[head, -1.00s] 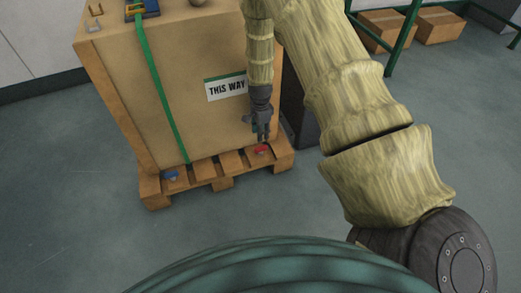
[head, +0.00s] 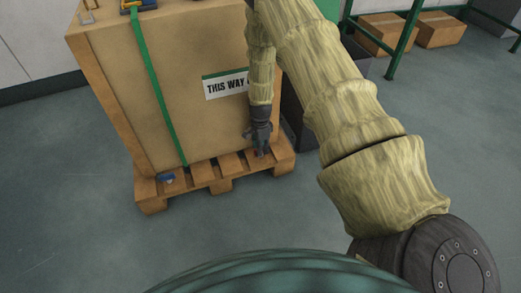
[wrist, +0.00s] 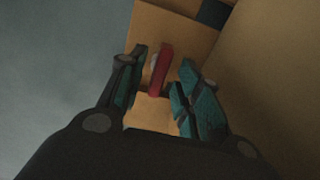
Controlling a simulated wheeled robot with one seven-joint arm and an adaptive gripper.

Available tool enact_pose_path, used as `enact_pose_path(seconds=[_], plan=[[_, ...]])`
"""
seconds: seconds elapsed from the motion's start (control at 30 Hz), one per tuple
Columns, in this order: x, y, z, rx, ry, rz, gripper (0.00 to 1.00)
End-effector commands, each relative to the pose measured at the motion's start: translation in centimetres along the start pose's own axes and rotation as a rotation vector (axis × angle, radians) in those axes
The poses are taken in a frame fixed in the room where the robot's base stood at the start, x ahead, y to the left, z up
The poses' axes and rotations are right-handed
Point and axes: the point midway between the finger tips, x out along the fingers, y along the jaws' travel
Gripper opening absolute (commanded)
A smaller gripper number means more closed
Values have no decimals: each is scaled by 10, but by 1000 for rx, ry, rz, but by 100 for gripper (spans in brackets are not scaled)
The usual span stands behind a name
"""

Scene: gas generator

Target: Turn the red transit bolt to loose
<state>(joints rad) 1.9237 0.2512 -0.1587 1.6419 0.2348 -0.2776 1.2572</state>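The red transit bolt (wrist: 161,70) stands on the wooden pallet at the base of the large carton. In the wrist view its red handle, seen as an upright bar, lies between the two fingers of my gripper (wrist: 162,82). The fingers are open, with a gap on each side of the handle. In the head view my gripper (head: 261,147) hangs over the pallet's right front and hides most of the red bolt. A blue bolt (head: 167,179) sits at the pallet's left front corner.
The pallet (head: 152,204) carries the tall carton (head: 185,105), bound by a green strap (head: 156,85) and marked with a label (head: 226,86). A dark block stands right of the carton. A green rail (head: 400,45) and boxes (head: 441,29) stand farther back. Floor in front is clear.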

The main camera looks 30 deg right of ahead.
Motion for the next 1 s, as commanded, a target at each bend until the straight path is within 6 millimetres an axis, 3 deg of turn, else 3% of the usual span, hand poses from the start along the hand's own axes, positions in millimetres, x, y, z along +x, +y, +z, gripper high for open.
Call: enact_pose_path(seconds=[0.37,0.57,0.6,1.0], plan=[[5,0,0,-1,0,0,34],[5,0,0,-1,0,0,1],[5,0,0,-1,0,0,0],[3,1,0,-47,1,1,0]])
